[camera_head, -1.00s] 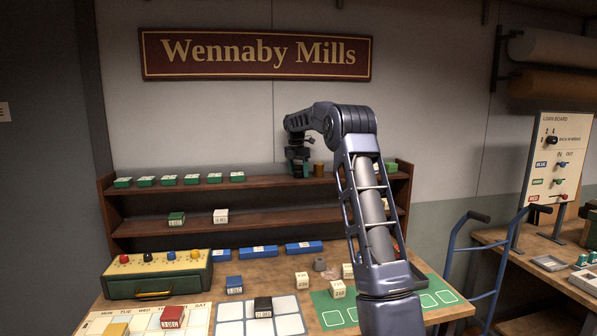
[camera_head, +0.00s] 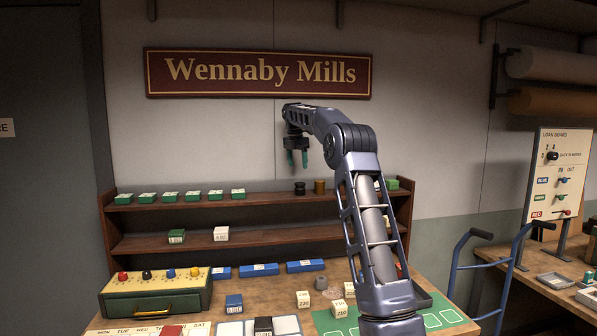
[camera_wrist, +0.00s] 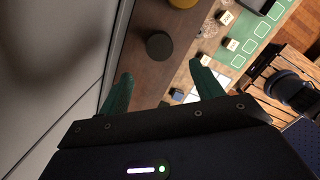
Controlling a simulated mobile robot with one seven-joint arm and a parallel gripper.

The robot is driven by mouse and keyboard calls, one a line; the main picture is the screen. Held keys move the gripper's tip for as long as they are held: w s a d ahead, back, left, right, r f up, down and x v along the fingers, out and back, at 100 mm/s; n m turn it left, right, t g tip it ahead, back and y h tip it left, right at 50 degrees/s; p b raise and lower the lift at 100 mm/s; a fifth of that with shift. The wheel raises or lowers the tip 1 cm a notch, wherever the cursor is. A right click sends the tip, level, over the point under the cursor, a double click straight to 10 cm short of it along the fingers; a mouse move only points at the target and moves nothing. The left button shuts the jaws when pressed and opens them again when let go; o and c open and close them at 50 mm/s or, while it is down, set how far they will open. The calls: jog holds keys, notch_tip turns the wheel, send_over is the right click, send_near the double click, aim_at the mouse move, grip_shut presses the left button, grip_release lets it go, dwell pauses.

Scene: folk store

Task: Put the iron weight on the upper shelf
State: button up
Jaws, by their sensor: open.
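A dark round weight (camera_head: 299,188), which looks like the iron weight, stands upright on the upper shelf (camera_head: 262,196), beside a brown-gold weight (camera_head: 319,186). In the wrist view the dark weight (camera_wrist: 159,46) shows from above as a black disc, beyond my fingertips. My gripper (camera_head: 297,161) is open and empty above the dark weight, with its two green fingers pointing down. In the wrist view a clear gap lies between the fingers (camera_wrist: 160,73), and nothing touches them.
Several green boxes (camera_head: 192,196) line the left of the upper shelf. The wall is close behind the shelves.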

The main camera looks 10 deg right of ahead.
jog(key=s+d+r+m+t, duration=0.1)
jog(key=s+m, duration=0.5)
jog(key=s, duration=0.8)
jog(key=s+d+r+m+t, duration=0.15)
jog(key=s+m, duration=0.45)
jog(key=s, duration=0.9)
jog(key=s+f+m, duration=0.4)
jog(key=s+f, duration=0.2)
jog(key=s, duration=0.3)
jog(key=s+d+f+m+t, duration=0.1)
jog(key=s+f+m, duration=0.3)
jog(key=s, duration=0.6)
jog(key=s+f+m+y, duration=0.1)
jog(key=s+f+m, duration=0.4)
jog(key=s+f, duration=0.3)
jog(key=shift+s+d+f, duration=0.25)
jog(key=shift+s+d, duration=0.15)
jog(key=shift+s, duration=0.35)
